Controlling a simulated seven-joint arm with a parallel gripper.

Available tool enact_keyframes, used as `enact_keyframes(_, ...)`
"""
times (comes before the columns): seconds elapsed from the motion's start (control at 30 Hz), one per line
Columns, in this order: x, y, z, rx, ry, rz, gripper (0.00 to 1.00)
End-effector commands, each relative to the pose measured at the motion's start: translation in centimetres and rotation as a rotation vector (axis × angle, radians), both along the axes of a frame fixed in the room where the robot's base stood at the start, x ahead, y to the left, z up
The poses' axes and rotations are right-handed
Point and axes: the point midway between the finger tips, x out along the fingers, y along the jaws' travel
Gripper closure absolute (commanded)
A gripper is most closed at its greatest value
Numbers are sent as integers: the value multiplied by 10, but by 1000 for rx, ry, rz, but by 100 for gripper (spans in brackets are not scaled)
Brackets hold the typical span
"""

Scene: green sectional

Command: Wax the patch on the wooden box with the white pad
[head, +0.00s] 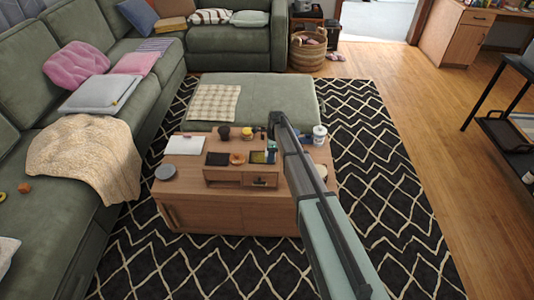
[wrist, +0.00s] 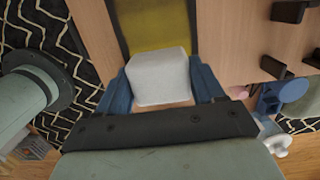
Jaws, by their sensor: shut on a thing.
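The white pad (wrist: 158,78) sits between the two blue fingers of my gripper (wrist: 161,88) in the wrist view, and my gripper is shut on it. The yellow-olive patch (wrist: 155,28), with dark edges, lies just beyond the pad. The pad's edge overlaps the patch in the picture; I cannot tell whether they touch. In the head view the wooden box (head: 223,178) stands on the coffee table, and the patch (head: 258,157) shows on its top. My gripper (head: 271,149) is over the right part of the box. My arm hides some of the table's right side.
A green ottoman (head: 270,98) stands behind; the sofa (head: 150,108) is on the left.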

Motion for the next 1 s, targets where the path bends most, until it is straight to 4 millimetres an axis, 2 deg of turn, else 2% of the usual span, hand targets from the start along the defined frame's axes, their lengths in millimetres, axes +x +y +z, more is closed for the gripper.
enact_keyframes(0.2, -1, -16, -2, -3, 2, 0, 57)
enact_keyframes(0.43, 0, -16, 0, -4, 2, 1, 57)
enact_keyframes(1.0, 0, 19, 3, -2, 1, 1, 57)
